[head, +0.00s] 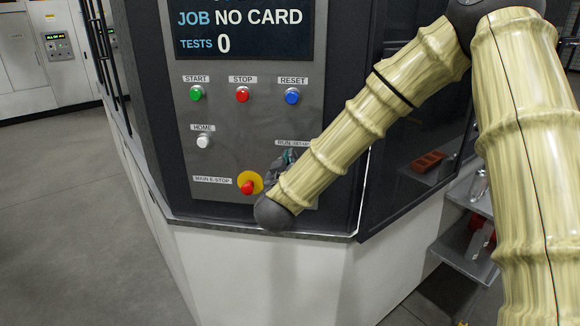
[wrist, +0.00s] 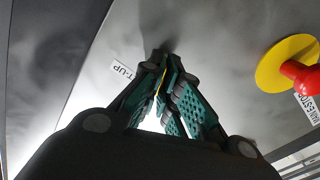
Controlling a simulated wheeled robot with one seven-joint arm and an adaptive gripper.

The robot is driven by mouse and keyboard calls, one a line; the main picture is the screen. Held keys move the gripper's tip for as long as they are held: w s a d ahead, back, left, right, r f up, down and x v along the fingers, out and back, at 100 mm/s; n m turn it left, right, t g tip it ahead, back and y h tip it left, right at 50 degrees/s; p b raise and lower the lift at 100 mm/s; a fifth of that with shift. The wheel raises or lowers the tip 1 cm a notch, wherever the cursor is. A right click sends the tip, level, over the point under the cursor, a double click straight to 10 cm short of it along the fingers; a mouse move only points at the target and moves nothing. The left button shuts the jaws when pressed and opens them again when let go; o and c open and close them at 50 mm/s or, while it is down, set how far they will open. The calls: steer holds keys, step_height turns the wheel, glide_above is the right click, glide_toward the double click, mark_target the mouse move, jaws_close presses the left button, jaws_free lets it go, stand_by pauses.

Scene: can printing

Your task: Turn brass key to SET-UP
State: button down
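My gripper (wrist: 163,62) reaches to the grey panel in the wrist view, its teal-padded fingers drawn together at the tips. A thin brass-yellow sliver of the brass key (wrist: 161,82) shows between the fingers; the rest of it is hidden, so its angle cannot be told. The label ending in "T-UP" (wrist: 122,68) is just left of the fingertips. In the head view my forearm covers most of the gripper (head: 286,160), below the partly covered RUN / SET-UP label (head: 290,143).
The red MAIN E-STOP button (head: 247,187) on its yellow disc is close beside my wrist; it also shows in the wrist view (wrist: 303,75). Green START (head: 196,93), red STOP (head: 242,95), blue RESET (head: 292,96) and white HOME (head: 203,142) buttons sit higher. Open floor lies left.

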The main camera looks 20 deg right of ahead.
steer(key=m+b, duration=0.4)
steer(key=b, duration=0.1)
steer(key=m+b, duration=0.2)
steer(key=shift+d+f+b, duration=0.1)
steer(key=shift+f+b, duration=0.15)
steer(key=shift+b, duration=0.1)
steer(key=m+b, duration=0.4)
steer(key=shift+r, duration=0.2)
steer(key=shift+m+b, duration=0.3)
steer(key=shift+b, duration=0.05)
steer(key=shift+r, duration=0.1)
steer(key=c, duration=1.7)
jaws_free()
steer(key=shift+s+d, duration=0.1)
steer(key=shift+s, duration=0.1)
steer(key=v, duration=1.2)
